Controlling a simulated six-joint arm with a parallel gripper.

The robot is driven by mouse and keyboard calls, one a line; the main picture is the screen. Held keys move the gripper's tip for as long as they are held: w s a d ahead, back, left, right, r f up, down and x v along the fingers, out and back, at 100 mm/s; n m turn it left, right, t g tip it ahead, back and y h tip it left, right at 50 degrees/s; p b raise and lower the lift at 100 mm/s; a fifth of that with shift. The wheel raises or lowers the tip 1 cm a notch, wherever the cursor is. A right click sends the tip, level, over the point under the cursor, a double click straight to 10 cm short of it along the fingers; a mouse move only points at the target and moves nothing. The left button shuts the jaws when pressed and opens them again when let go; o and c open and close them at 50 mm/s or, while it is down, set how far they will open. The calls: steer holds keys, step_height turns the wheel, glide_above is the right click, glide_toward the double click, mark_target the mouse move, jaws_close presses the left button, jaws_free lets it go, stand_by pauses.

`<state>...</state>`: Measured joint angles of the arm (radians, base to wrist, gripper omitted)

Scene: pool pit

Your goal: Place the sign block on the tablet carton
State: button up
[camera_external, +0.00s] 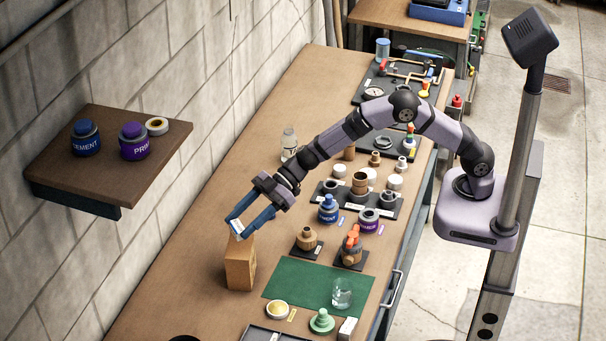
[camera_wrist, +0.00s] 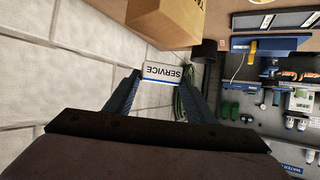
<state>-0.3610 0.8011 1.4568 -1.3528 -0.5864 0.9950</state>
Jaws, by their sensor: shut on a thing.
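The sign block (camera_wrist: 163,72) is a small white block with a blue stripe and the word SERVICE. In the wrist view it sits between the two blue fingertips of my gripper (camera_wrist: 162,80), which is shut on it. In the external view the block (camera_external: 237,228) shows at the tips of my gripper (camera_external: 240,222), at the top of the tablet carton. The tablet carton (camera_external: 240,266) is a tall brown box standing upright on the bench. It also shows in the wrist view (camera_wrist: 165,22), just beyond the block. I cannot tell whether block and carton touch.
A wall shelf (camera_external: 105,165) holds two cans at left. The bench (camera_external: 180,280) left of the carton is clear.

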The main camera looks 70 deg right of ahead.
mark_target(245, 243)
steer(key=shift+f, duration=2.15)
steer(key=shift+f, duration=0.1)
steer(key=o, duration=1)
steer(key=b+v, duration=0.2)
steer(key=v, duration=1)
steer(key=shift+s, duration=0.1)
